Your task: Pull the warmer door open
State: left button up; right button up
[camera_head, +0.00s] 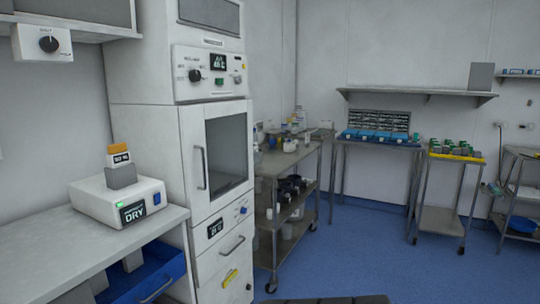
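A tall white cabinet (150,140) stands left of centre and looks like the warmer. Its door (190,125) has a dark glass window (227,155) and a vertical bar handle (201,168) on the left side. The door appears shut, flush with the cabinet front. Below it is a lower front with a small display, a blue knob, a horizontal handle (232,245) and a yellow label. A control panel (210,73) with knobs and a lit display is above the door. Neither of my grippers is in view.
A white counter (60,250) with a DRY device (118,197) and an open blue drawer (150,275) adjoins the cabinet's left. A wheeled metal cart (290,160) stands close on its right. Blue floor (350,250) is clear at centre right; more carts line the back wall.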

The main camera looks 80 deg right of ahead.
aim_at(191, 118)
jog(key=z, duration=2.25)
jog(key=i+l+u, duration=0.15)
jog(key=i+l, duration=0.3)
jog(key=i+l+u, duration=0.2)
jog(key=i+l, duration=0.2)
jog(key=l, duration=0.15)
